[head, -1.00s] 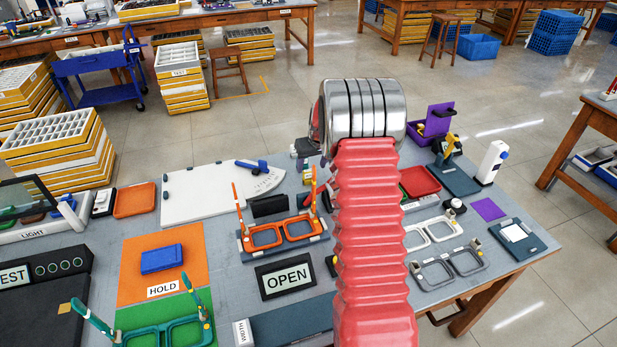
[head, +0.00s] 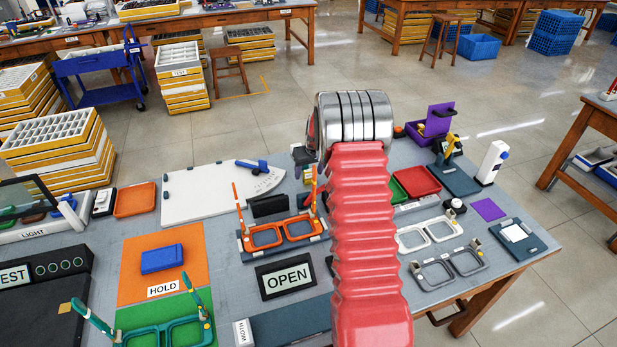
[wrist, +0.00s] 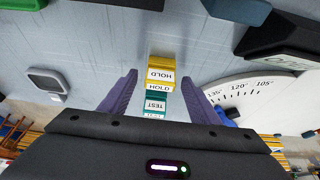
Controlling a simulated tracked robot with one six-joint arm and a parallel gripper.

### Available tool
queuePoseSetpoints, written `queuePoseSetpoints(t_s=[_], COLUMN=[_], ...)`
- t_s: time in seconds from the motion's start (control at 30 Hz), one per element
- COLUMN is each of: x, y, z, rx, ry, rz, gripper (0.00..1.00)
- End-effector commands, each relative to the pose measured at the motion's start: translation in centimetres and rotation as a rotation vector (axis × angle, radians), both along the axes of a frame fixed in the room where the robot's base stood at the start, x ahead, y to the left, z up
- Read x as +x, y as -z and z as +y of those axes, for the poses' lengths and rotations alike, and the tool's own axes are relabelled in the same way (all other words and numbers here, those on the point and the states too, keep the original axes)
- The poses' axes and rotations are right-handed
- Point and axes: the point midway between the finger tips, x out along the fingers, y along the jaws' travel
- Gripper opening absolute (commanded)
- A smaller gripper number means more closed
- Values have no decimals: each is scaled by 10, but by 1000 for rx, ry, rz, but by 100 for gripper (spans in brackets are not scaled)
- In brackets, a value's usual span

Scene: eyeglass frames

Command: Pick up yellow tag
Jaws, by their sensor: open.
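In the wrist view a yellow tag (wrist: 160,66) with white HOLD labels stands on the grey bench, between the tips of my gripper (wrist: 160,80). HOLD reads twice; I cannot tell whether this is one piece or two. A teal tag (wrist: 155,96) marked TEST is right beside it, on the side closer to my gripper's body. The purple fingers are spread wide with a gap on both sides, and nothing is held.
Orange glasses (head: 268,237) on a stand, an OPEN sign (head: 286,276) and a white angle board (head: 200,192) lie left of my arm. A red tray (head: 418,181) and clear frames (head: 430,234) lie right. In the wrist view a dark block (wrist: 280,40) stands upper right.

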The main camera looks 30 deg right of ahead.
Motion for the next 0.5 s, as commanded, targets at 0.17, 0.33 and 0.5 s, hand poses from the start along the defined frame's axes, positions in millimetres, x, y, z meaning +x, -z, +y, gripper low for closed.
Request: queuePoseSetpoints(t_s=[0.17, 0.33, 0.5], x=[0, 0, 0], y=[0, 0, 0], z=[0, 0, 0], rx=[0, 0, 0], ry=[0, 1, 1], rz=[0, 0, 0], gripper=[48, 36, 24])
